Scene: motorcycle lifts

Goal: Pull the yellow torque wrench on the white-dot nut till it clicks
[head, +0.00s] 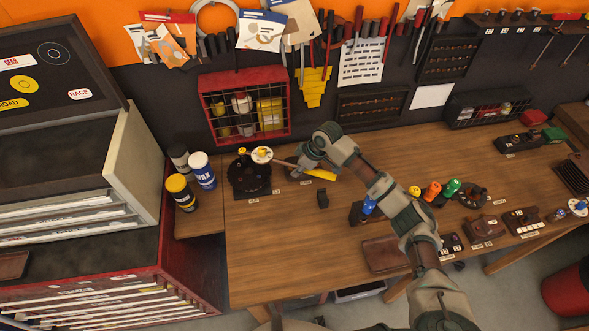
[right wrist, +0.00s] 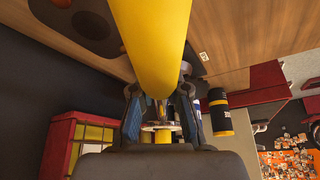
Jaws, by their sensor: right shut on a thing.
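The yellow torque wrench has its yellow handle (head: 320,174) pointing right above the workbench. Its metal shaft runs left to a pale round head (head: 262,155) with yellow on it, at the dark round fixture (head: 250,182). My right gripper (head: 303,164) is shut on the wrench, near the inner end of the handle. In the right wrist view the yellow handle (right wrist: 155,40) passes between its two fingers, with a pale disc and yellow part below. The white-dot nut cannot be made out; the wrench head may cover it. My left gripper is not in view.
A white-and-blue can (head: 203,172) and a black-and-yellow can (head: 181,193) stand left of the fixture. A red wire cage (head: 246,105) hangs behind. The front left of the bench (head: 275,250) is clear.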

